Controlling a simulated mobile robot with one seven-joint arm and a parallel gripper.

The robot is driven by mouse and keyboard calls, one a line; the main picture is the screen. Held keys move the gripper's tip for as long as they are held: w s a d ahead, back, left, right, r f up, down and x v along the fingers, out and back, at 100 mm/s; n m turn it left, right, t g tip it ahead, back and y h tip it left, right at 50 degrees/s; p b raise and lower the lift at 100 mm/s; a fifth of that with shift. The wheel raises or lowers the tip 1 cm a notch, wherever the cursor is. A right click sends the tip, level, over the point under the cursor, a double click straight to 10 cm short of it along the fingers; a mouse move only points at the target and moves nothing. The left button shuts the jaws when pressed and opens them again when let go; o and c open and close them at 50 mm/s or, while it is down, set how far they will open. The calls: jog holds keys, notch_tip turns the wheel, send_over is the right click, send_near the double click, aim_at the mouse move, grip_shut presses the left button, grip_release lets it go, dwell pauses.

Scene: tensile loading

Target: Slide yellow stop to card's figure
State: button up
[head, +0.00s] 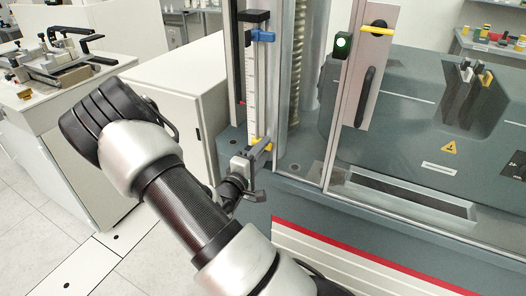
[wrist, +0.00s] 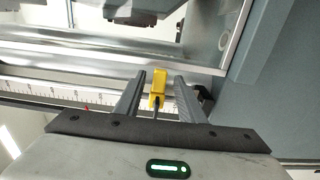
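The yellow stop (head: 263,146) sits low on an upright white scale (head: 252,92) on the testing machine. A blue stop (head: 263,36) sits near the scale's top. In the wrist view the yellow stop (wrist: 157,88) lies between the two fingers of my gripper (wrist: 159,80), with a gap visible on each side. My gripper is open around it. I cannot make out a card with a figure in either view.
A clear door with a metal frame and black handle (head: 367,97) stands right of the scale. A white cabinet (head: 170,115) stands left of the machine. A bench (head: 60,88) with clamps is farther left.

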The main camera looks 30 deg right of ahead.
jog(key=p+v, duration=0.1)
jog(key=v, duration=1.6)
jog(key=shift+s, duration=0.2)
jog(key=shift+w+a, duration=0.1)
jog(key=shift+a, duration=0.05)
